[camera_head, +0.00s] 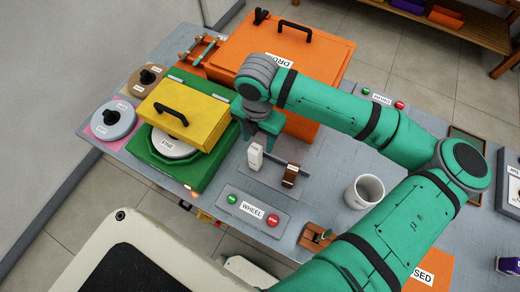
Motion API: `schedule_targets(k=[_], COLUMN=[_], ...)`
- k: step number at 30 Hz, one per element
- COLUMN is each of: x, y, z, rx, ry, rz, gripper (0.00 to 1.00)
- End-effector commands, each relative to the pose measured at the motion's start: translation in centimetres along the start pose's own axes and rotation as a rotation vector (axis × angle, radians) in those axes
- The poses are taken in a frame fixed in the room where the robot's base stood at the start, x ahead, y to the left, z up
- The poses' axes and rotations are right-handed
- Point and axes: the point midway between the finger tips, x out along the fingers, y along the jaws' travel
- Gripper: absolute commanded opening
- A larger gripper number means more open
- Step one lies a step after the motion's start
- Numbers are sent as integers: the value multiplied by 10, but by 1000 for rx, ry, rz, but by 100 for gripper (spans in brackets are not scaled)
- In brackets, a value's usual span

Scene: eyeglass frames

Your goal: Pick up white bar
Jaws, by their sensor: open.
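A small white bar (255,157) stands upright on a grey plate near the middle of the table. A dark rod runs behind it toward a brown labelled block (290,176) on its right. My gripper (261,138) points down just above and behind the white bar. It is open, with no object seen between its fingers. The fingertips are small and partly hidden, so I cannot tell whether they touch the bar.
A green box with a yellow lid (185,112) stands close on the left. A large orange box (250,55) is behind. A WHEEL button panel (252,210) lies in front. A white mug (364,192) stands to the right, near my arm. Two round dials sit at the left edge.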

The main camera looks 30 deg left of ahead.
Motion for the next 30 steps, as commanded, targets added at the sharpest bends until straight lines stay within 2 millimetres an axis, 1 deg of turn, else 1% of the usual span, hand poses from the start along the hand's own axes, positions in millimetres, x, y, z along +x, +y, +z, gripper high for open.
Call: schedule_targets(k=[6, 9, 14, 16, 21, 24, 27, 30], x=[32, 43, 51, 58, 82, 93, 99, 101], y=[4, 5, 3, 2, 0, 0, 0, 1], z=[-3, -4, -4, -5, -10, -9, -9, -9], rx=[-10, -12, -8, -7, -6, -4, -4, -5], ry=[2, 2, 2, 2, 2, 1, 1, 1], rz=[-1, 0, 0, -1, -1, 0, 0, 1], gripper=[50, 50, 50, 50, 50, 50, 50, 50])
